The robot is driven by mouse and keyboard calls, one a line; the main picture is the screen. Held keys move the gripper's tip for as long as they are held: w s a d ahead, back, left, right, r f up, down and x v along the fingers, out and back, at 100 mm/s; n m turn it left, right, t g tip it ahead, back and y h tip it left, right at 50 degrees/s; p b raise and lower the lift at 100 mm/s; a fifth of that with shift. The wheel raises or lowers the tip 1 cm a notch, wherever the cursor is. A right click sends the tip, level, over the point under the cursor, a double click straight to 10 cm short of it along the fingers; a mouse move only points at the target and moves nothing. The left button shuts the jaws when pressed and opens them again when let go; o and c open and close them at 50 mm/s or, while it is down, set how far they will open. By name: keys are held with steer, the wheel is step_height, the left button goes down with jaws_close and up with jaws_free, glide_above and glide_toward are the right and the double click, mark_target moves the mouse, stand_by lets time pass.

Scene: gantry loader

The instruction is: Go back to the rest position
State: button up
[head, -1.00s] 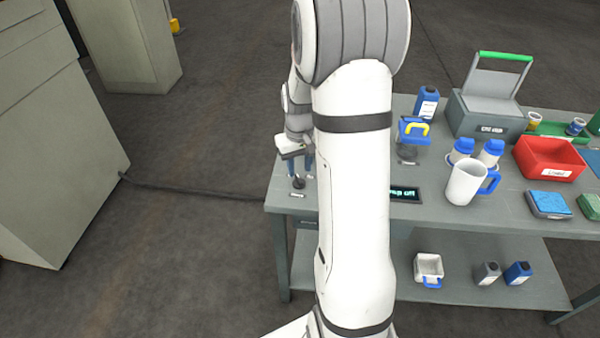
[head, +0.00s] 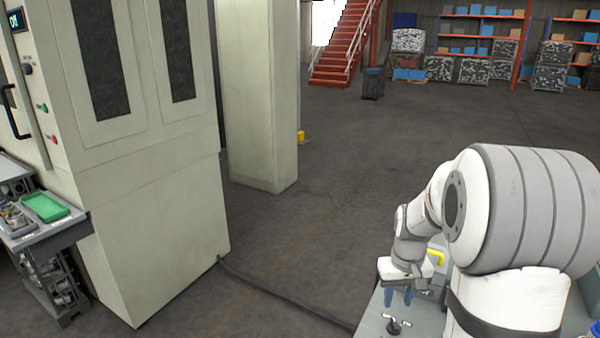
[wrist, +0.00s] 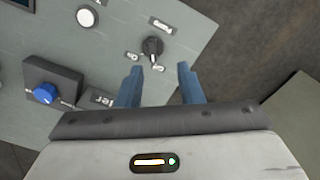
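My gripper (head: 399,298) hangs at the lower right of the head view, with its blue fingers pointing down over the corner of the grey bench (head: 372,326). In the wrist view my gripper (wrist: 158,80) has its two blue fingers apart with nothing between them. A black rotary knob (wrist: 152,46) on the bench lies just beyond the fingertips, apart from them. The same knob (head: 394,327) shows below the fingers in the head view.
A blue knob on a dark box (wrist: 45,93) and a white round button (wrist: 87,17) sit on the bench. A tall pale cabinet (head: 170,210) stands at left, with a green tray (head: 45,206) beside it. A cable (head: 285,300) crosses the floor. Open floor lies beyond the bench.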

steer(key=s+a+r+t+p, duration=0.1)
steer(key=s+a+r+p, duration=0.1)
steer(key=s+a+r, duration=0.4)
steer(key=s+a+r+t+p, duration=0.1)
steer(key=s+a+r+p, duration=0.2)
steer(key=s+a+r, duration=0.3)
steer(key=s+r, duration=0.2)
steer(key=s, duration=0.3)
steer(key=shift+s+r+n+p, duration=0.3)
steer(key=shift+s+p, duration=0.05)
steer(key=shift+s, duration=0.05)
